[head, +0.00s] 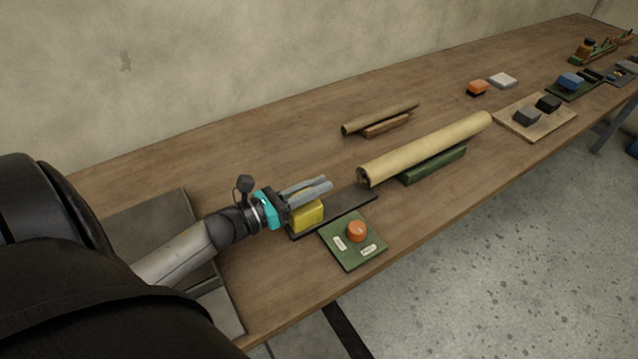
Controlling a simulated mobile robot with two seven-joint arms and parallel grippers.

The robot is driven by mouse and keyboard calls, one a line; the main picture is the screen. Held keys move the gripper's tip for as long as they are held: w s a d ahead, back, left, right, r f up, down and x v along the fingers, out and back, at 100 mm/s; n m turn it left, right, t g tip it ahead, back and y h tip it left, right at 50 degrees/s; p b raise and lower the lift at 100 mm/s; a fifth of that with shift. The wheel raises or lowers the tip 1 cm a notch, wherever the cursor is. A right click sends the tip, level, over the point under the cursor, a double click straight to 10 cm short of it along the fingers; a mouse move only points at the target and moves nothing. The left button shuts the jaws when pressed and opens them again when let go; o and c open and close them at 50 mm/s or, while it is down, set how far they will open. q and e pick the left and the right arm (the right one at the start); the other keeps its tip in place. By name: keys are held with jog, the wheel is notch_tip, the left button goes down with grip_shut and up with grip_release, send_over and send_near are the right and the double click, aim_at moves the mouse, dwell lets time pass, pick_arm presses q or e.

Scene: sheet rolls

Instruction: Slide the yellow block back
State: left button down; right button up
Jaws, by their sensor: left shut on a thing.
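The yellow block (309,216) sits at the left end of a dark flat track (350,202) on the wooden table. My left gripper (308,194) reaches in from the left, and its grey fingers are at the top and back of the block. The left gripper is shut on the yellow block; the fingers hide part of it. My right gripper is not in the head view.
A green panel (344,254) with an orange knob (357,231) lies right in front of the track. A long tan roll (425,149) rests on a green support (433,165) to the right. A smaller brown roll (380,118) lies behind. The table's back left is clear.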

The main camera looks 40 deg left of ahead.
pick_arm(q)
jog(key=c, duration=1.1)
grip_release()
jog(key=shift+s+f, duration=0.1)
jog(key=shift+s, duration=0.2)
jog(key=shift+o, duration=1.1)
jog(key=shift+w, duration=0.1)
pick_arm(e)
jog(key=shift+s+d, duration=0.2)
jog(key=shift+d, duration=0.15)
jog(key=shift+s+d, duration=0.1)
pick_arm(q)
jog(key=v, duration=1.5)
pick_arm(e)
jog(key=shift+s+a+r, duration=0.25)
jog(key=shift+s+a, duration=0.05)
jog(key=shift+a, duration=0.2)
pick_arm(q)
jog(key=shift+a, duration=0.1)
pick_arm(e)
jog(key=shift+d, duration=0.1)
pick_arm(q)
jog(key=shift+p, duration=0.35)
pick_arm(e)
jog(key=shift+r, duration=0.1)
